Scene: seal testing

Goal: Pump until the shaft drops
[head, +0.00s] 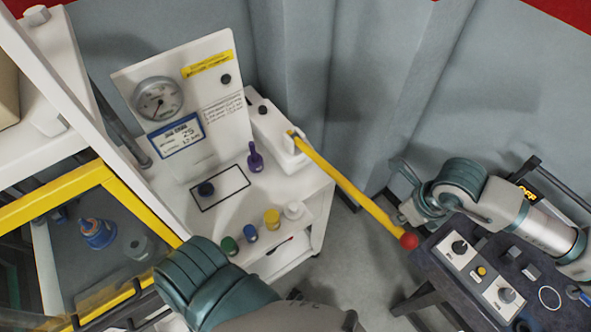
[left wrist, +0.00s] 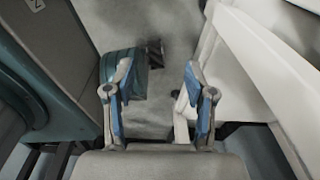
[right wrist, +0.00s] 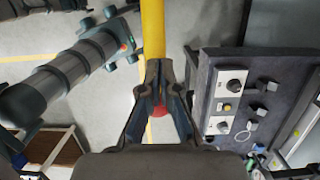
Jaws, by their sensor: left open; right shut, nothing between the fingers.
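A yellow pump lever (head: 345,182) runs from a white pump block (head: 275,140) down to a red ball end (head: 409,241). My right gripper (head: 400,198) is at the lever near the ball; in the right wrist view its fingers (right wrist: 157,68) are close together over the yellow bar, and the red ball shows between them. It appears shut beside or across the bar, not clamped on it. A blue shaft-like part (head: 97,232) stands inside the yellow-framed chamber (head: 52,202). My left gripper is hidden in the head view; in the left wrist view it is open and empty (left wrist: 160,85).
A panel with a round gauge (head: 158,99) stands on the white cabinet. A purple part (head: 255,157) and several coloured caps sit on it. A dark control box (head: 495,265) with knobs is at lower right. My left arm is close to the chamber frame.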

